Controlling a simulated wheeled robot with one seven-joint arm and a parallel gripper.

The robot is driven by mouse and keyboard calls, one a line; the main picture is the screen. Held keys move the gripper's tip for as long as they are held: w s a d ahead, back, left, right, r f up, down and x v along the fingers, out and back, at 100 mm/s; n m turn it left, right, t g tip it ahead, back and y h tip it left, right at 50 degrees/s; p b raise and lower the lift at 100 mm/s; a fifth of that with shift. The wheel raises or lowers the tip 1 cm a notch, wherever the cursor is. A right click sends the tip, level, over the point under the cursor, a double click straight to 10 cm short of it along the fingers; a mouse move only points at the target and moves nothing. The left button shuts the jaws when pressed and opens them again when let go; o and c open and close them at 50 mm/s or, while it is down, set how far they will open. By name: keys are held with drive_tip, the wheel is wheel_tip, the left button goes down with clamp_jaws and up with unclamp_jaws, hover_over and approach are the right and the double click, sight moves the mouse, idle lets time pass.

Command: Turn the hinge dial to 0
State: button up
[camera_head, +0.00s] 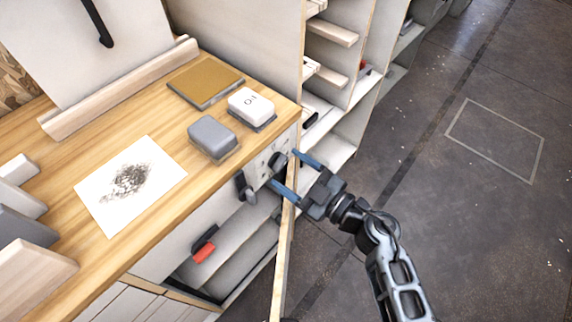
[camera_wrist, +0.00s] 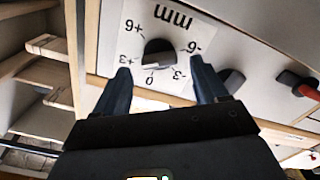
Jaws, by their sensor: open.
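A dark round dial (camera_wrist: 158,54) sits on a white panel (camera_wrist: 180,28) in the wrist view, upside down there. Its scale reads mm, with marks +6, +3, 0, -3 and -6. I see no word "hinge", and I cannot tell exactly which mark the dial points to. My gripper (camera_wrist: 161,88) is open, one blue finger on each side below the dial, with nothing between them. In the head view my gripper (camera_head: 295,175) reaches the panel (camera_head: 262,167) on the cabinet's end and partly hides the dial. I cannot tell whether the fingers touch the panel.
A dark knob (camera_wrist: 230,80) and a red-and-dark handle (camera_wrist: 298,84) are beside the dial. A wooden door edge (camera_head: 284,262) stands below my gripper. The worktop (camera_head: 60,150) holds a grey block (camera_head: 213,135) and a white block (camera_head: 251,105). Floor at right is clear.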

drive_tip(key=shift+x, duration=0.95)
drive_tip(key=c, duration=1.1)
